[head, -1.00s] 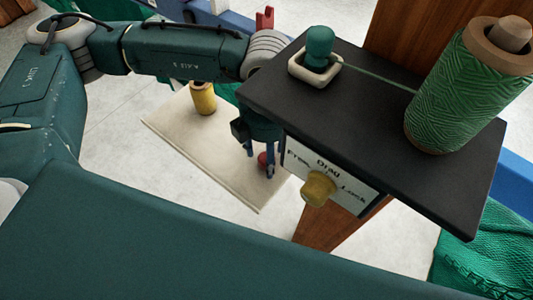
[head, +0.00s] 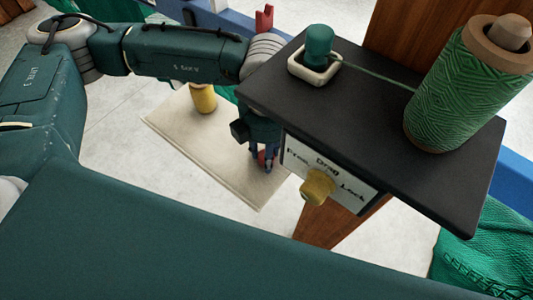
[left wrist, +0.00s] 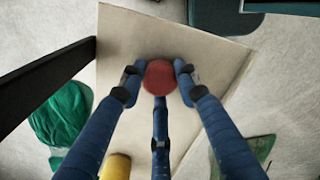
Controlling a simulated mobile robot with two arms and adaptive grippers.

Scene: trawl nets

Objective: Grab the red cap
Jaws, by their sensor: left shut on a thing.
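The red cap (left wrist: 159,77) is round and sits between the fingertips of my left gripper (left wrist: 158,84) in the left wrist view. The blue fingers are shut on it from its sides, with a third finger below it in the picture. In the head view, the cap (head: 262,156) shows only partly between the fingers of my left gripper (head: 264,164). It is over the beige board (head: 180,135); I cannot tell whether it touches it. My right gripper is not in view.
A yellow cylinder (head: 203,98) stands on the board's far side. A black shelf (head: 370,110) overhangs close to my left gripper, bearing a green twine spool (head: 465,90) and a green-topped fitting (head: 319,45). A yellow knob (head: 318,186) juts from its front label.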

